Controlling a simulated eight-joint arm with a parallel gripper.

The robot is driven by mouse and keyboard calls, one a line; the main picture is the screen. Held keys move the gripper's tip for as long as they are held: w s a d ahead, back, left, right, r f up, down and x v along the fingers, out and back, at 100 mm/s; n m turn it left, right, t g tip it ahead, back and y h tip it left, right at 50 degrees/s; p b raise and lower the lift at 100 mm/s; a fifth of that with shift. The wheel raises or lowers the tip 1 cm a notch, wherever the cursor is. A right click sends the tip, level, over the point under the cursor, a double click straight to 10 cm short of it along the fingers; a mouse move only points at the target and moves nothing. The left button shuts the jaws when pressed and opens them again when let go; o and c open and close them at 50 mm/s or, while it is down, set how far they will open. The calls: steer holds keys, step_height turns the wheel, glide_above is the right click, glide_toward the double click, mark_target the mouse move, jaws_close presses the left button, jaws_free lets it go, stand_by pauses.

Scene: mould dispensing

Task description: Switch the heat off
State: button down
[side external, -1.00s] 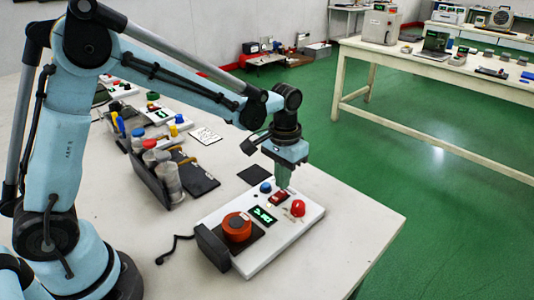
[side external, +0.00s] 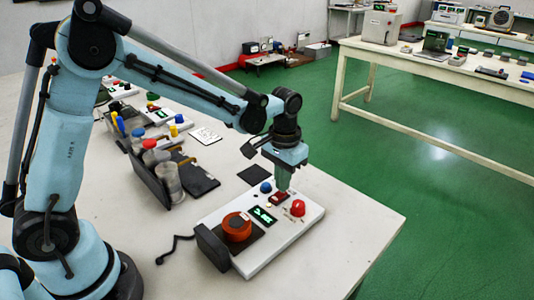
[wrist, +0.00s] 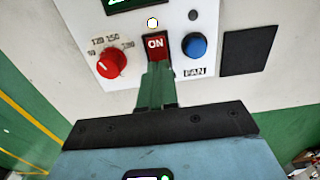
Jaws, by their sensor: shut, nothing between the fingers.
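The red rocker switch (wrist: 155,45), marked ON, sits on the white control panel (side external: 254,250). It also shows in the side external view (side external: 278,198), partly behind the fingertips. My gripper (wrist: 157,68) is shut and empty, with its green fingers pointing at the lower end of the switch. In the side external view my gripper (side external: 282,189) is just above the switch; I cannot tell whether it touches. The green display (side external: 264,216) is lit.
A red dial (wrist: 111,64) with a temperature scale and a blue FAN knob (wrist: 194,45) flank the switch closely. An orange-red round container (side external: 237,226) sits on the panel's dark pad. Bottles in a dark rack (side external: 150,180) stand to the left. The table's right corner is clear.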

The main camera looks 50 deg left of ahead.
steer(key=shift+f, duration=0.6)
stand_by(0.3)
steer(key=shift+r, duration=3.55)
steer(key=shift+r, duration=0.1)
steer(key=s+a+r+t, duration=0.1)
steer(key=s+a+t, duration=0.1)
steer(key=s, duration=0.4)
steer(key=s+a+r+t, duration=0.2)
steer(key=s+a+t, duration=0.1)
steer(key=s+t, duration=0.2)
steer(key=shift+s+r, duration=0.15)
steer(key=shift+s, duration=1.1)
steer(key=shift+a, duration=0.1)
